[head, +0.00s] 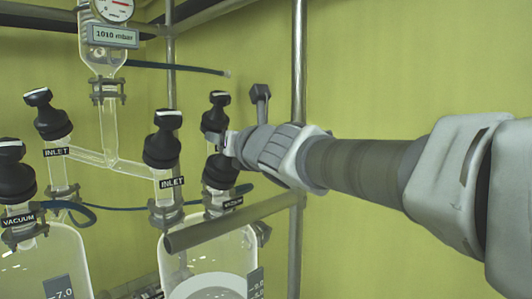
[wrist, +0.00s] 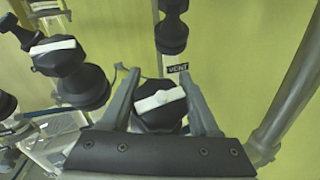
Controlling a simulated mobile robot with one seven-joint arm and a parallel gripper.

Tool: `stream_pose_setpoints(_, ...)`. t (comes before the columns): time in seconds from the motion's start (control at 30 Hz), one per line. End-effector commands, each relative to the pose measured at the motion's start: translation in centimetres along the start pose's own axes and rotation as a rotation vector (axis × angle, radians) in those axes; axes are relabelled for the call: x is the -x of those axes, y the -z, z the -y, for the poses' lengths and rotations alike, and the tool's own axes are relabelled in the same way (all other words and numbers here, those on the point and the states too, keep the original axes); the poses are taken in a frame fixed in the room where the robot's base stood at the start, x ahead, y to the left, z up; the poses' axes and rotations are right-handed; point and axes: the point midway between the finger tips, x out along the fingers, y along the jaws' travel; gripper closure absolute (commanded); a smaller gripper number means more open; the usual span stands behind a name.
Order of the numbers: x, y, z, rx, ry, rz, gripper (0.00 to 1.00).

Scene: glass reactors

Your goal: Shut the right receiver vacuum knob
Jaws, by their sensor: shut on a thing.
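The right receiver vacuum knob (head: 221,173) is black and sits on the neck of the right glass receiver, above a "VACUUM" label (head: 233,202). In the wrist view the vacuum knob (wrist: 158,108) shows a white bar on top, tilted slightly up to the right. My gripper (head: 224,143) comes in from the right at the top of this knob. In the wrist view my gripper (wrist: 160,78) has one finger on each side of the knob and is shut on it. The knob's upper part is partly hidden by the gripper in the head view.
The right inlet knob (head: 162,140) stands close on the left. A vent knob (wrist: 172,28) stands just behind. A metal post (head: 299,70) and a horizontal bar (head: 230,222) are close by. The left receiver's knobs (head: 13,170) are farther left. A gauge display reads 1010 mbar (head: 112,35).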

Motion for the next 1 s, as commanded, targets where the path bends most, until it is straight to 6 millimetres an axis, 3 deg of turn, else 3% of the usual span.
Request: stream_pose_setpoints(1.0, 0.03, 0.26, 0.59, -0.112, 0.198, 0.000, 0.94)
